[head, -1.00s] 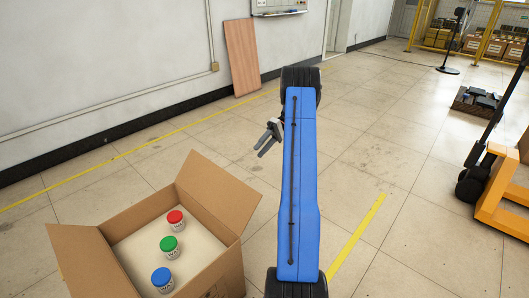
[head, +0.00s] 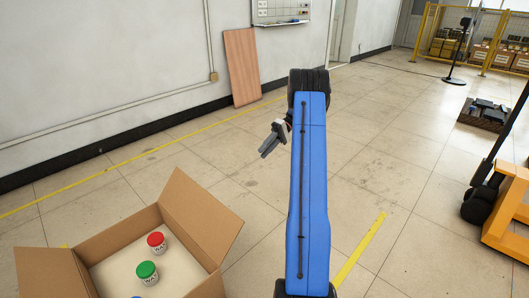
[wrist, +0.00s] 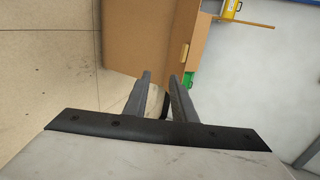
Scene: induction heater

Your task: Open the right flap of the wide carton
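The wide carton (head: 118,238) stands at the lower left of the head view, its top open. Its right flap (head: 203,220) stands up and leans outward; the left flap (head: 52,272) is folded outward. Inside are jars with a red lid (head: 156,240) and a green lid (head: 147,270); a blue lid just shows at the bottom edge. My gripper (head: 267,149) is in the air to the right of the right flap, apart from it. In the wrist view its fingers (wrist: 159,76) are apart with nothing gripped, and brown cardboard (wrist: 140,35) shows beyond them.
A yellow-orange pallet truck (head: 508,218) stands at the right. A wooden board (head: 241,67) leans on the back wall. Yellow lines mark the floor. The tiled floor between the carton and the truck is clear.

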